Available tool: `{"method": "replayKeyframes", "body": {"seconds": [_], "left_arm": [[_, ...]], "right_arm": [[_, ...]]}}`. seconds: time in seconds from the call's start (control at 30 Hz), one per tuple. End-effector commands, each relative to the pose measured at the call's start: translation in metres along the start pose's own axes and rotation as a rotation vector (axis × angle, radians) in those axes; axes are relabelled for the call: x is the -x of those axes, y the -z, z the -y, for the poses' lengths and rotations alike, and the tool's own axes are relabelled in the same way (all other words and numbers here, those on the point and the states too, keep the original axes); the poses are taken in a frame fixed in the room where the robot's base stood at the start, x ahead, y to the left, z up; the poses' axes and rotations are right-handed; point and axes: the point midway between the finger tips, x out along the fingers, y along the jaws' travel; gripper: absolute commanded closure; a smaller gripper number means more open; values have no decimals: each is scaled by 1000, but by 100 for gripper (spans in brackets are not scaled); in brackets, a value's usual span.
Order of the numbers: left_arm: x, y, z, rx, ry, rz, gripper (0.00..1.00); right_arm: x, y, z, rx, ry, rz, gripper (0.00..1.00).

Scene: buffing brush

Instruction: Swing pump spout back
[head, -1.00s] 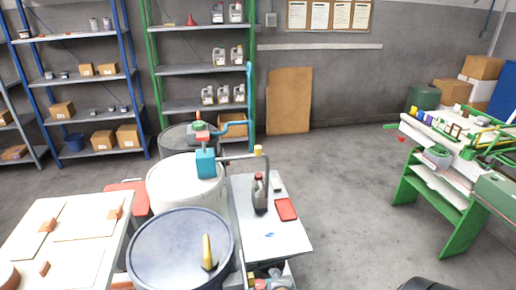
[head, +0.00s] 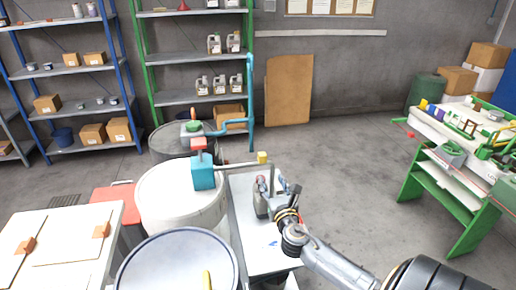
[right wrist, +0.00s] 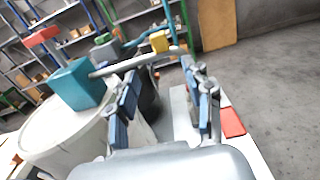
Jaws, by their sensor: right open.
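The teal pump (head: 203,171) stands on the white drum (head: 170,205), with a red block on top. Its grey spout (head: 236,164) reaches right from it, over the side table, and carries a yellow block (head: 262,157) near its end. In the right wrist view the spout (right wrist: 125,63) and yellow block (right wrist: 159,41) lie beyond the fingers. My right gripper (head: 284,188) is open, just right of and below the yellow block; its two blue-padded fingers (right wrist: 160,85) stand apart. I cannot tell whether they touch the spout's end. My left gripper is out of view.
A dark grey bottle (head: 261,198) stands on the side table (head: 245,225), close to my right gripper and partly hidden. Blue pipe (head: 249,100) rises behind. Open floor lies right, before a green workbench (head: 450,200).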

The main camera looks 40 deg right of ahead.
Motion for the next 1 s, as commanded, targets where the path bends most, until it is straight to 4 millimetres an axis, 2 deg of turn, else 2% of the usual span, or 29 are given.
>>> {"method": "replayKeyframes", "body": {"seconds": [0.17, 0.27, 0.4, 0.53, 0.67, 0.8, 0.9, 1.0], "left_arm": [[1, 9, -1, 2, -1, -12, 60], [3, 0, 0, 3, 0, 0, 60], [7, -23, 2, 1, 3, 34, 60], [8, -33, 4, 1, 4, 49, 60], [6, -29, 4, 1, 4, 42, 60], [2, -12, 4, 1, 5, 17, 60], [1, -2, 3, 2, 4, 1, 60], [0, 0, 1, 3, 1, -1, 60]], "right_arm": [[-9, -2, 0, 25, -5, 6, 49], [-23, -3, 0, 23, -3, 7, 49], [-52, -4, 0, 21, -2, 8, 49], [-80, -3, 0, 20, -1, 7, 49], [-106, -2, 0, 20, -2, 6, 49], [-125, -1, 0, 19, -2, 6, 49], [-134, -1, 0, 20, -3, 5, 49], [-138, -2, 0, 19, -3, 5, 49]]}}
